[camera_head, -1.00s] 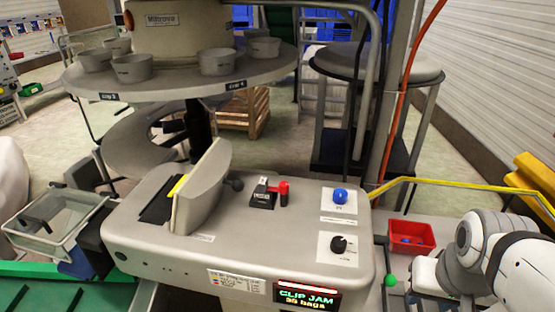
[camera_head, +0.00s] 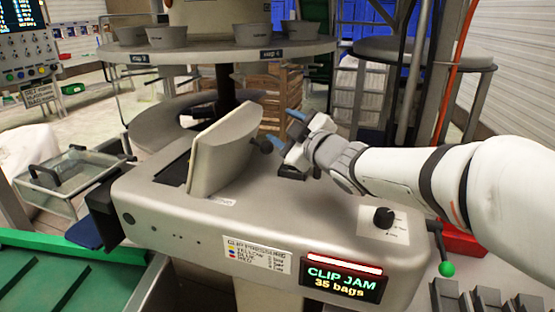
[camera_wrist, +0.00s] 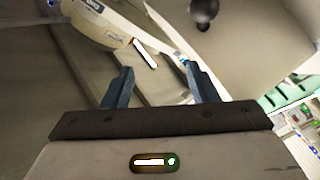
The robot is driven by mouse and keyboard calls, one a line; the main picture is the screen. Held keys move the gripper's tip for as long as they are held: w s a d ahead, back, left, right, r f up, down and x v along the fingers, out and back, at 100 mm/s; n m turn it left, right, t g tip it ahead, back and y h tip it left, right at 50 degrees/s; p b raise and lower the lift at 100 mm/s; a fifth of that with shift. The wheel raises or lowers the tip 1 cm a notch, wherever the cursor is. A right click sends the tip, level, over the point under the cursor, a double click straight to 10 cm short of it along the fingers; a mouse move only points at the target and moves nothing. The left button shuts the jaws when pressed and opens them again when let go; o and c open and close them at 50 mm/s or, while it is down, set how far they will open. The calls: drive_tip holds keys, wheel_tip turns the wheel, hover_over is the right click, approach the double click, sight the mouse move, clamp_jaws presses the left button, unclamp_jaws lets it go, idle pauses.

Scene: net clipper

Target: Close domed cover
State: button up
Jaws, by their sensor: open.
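The domed cover (camera_head: 225,150) is a grey lid standing raised and tilted on top of the clipper machine (camera_head: 150,215). A dark slot (camera_head: 173,168) shows to its left. A black ball knob (camera_head: 262,145) sticks out from the cover's right side. My gripper (camera_head: 286,128) is open, with blue fingers, just right of the knob and apart from it as far as I can tell. In the wrist view, the open fingers (camera_wrist: 158,75) have nothing between them. The knob (camera_wrist: 204,10) is beyond them at the top, and a pale surface beside it is probably the cover (camera_wrist: 240,40).
The round bowl table (camera_head: 225,47) stands behind the machine. A display (camera_head: 342,282) reads CLIP JAM, 35 bags. A black dial (camera_head: 384,217) sits on the right of the machine top. A clear bin (camera_head: 72,172) is at left. My arm hides much of the machine's right top.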

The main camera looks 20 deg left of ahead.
drive_tip(key=b, duration=0.2)
approach(270, 150)
drive_tip(key=x, duration=0.4)
drive_tip(key=shift+w+a+f, duration=0.2)
drive_tip(key=shift+w+a, duration=0.05)
drive_tip(key=shift+a, duration=0.05)
drive_tip(key=x, duration=0.6)
drive_tip(key=shift+w+a+r, duration=0.2)
drive_tip(key=shift+a, duration=0.15)
drive_tip(key=shift+c, duration=0.4)
clamp_jaws()
